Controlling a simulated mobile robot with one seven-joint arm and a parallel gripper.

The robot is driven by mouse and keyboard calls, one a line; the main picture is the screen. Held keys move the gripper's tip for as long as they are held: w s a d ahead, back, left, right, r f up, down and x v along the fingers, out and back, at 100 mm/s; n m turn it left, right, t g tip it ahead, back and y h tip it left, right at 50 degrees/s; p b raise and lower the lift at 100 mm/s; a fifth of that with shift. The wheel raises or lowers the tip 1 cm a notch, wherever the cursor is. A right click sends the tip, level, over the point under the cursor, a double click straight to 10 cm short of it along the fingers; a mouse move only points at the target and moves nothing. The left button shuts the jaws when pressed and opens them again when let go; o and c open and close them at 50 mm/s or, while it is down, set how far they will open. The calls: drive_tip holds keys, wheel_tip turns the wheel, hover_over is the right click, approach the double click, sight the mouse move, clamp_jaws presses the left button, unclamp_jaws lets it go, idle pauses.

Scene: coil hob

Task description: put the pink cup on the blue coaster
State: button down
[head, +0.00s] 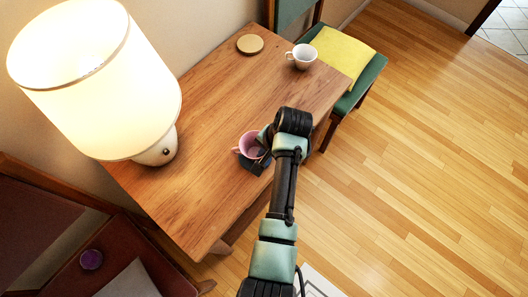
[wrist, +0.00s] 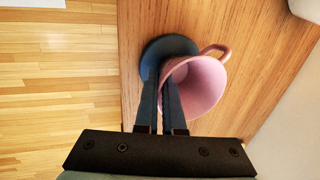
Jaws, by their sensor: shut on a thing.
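The pink cup (head: 248,146) is near the front edge of the wooden table, beside my gripper (head: 264,154). In the wrist view the cup (wrist: 207,84) shows its open mouth towards the camera, with its handle at the upper right. My gripper's fingers (wrist: 162,82) are close together and shut on the near left wall of the cup. The blue coaster (wrist: 165,47) lies on the table behind the fingers and the cup, which covers part of it. I cannot tell whether the cup touches the coaster. In the head view my gripper and the cup hide much of the coaster.
A lit lamp (head: 95,80) stands on the table's left side. A white cup (head: 302,56) and a round tan coaster (head: 250,44) are at the far end. A chair with a yellow cushion (head: 343,56) is beyond. The table's middle (head: 215,95) is clear.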

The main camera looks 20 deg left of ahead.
drive_tip(key=shift+f, duration=0.15)
drive_tip(key=c, duration=1)
unclamp_jaws()
drive_tip(key=p+v, duration=0.1)
drive_tip(key=v, duration=1.1)
drive_tip(key=shift+r, duration=0.25)
